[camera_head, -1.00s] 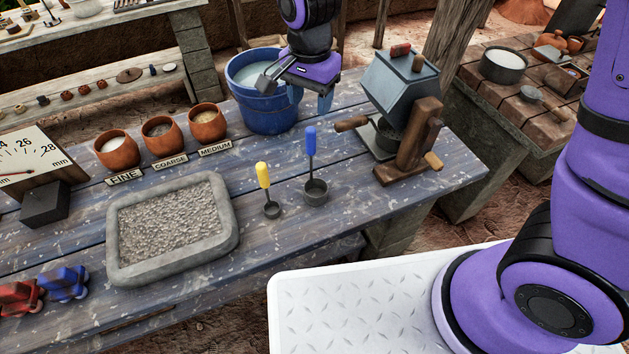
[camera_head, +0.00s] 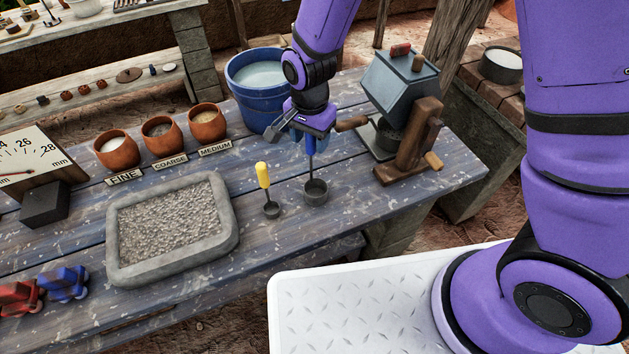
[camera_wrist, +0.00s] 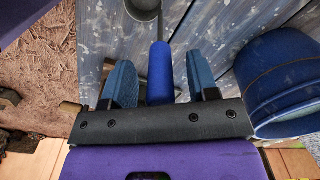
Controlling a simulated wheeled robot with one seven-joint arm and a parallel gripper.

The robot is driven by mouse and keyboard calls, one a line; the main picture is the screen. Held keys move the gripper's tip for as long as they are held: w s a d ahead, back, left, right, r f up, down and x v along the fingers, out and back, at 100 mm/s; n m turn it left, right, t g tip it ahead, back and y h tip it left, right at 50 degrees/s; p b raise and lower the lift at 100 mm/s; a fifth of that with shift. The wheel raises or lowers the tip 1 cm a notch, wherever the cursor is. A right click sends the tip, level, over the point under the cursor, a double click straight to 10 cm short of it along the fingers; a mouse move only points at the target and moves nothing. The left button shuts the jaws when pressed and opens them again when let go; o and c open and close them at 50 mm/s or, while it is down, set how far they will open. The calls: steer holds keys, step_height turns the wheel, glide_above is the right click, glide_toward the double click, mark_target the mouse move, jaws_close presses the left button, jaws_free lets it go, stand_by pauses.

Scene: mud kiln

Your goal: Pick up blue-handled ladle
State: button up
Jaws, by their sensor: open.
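The blue-handled ladle (camera_head: 316,190) stands upright on the table, its grey cup resting on the boards. In the head view its blue handle is mostly hidden by my gripper (camera_head: 309,138), which is lowered over it. In the wrist view the blue handle (camera_wrist: 160,72) lies between the two blue finger pads of my open gripper (camera_wrist: 160,85), with a visible gap on each side. The ladle's cup (camera_wrist: 143,8) shows at the top edge of that view. A smaller yellow-handled ladle (camera_head: 264,188) stands just to the left.
A blue bucket (camera_head: 252,100) stands close behind my gripper, also in the wrist view (camera_wrist: 275,80). A mill with a wooden crank (camera_head: 400,110) stands close on the right. A stone tray of gravel (camera_head: 229,240) and several clay pots (camera_head: 118,152) are left.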

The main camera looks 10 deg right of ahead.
jaws_close()
stand_by(0.4)
steer(key=shift+r, duration=0.55)
steer(key=s+a+r, duration=0.2)
steer(key=s+a, duration=0.2)
steer(key=s, duration=0.3)
steer(key=s+a+r, duration=0.1)
steer(key=s+a, duration=0.3)
steer(key=s, duration=0.3)
steer(key=shift+r, duration=0.4)
steer(key=c, duration=0.8)
jaws_free()
steer(key=shift+c, duration=0.6)
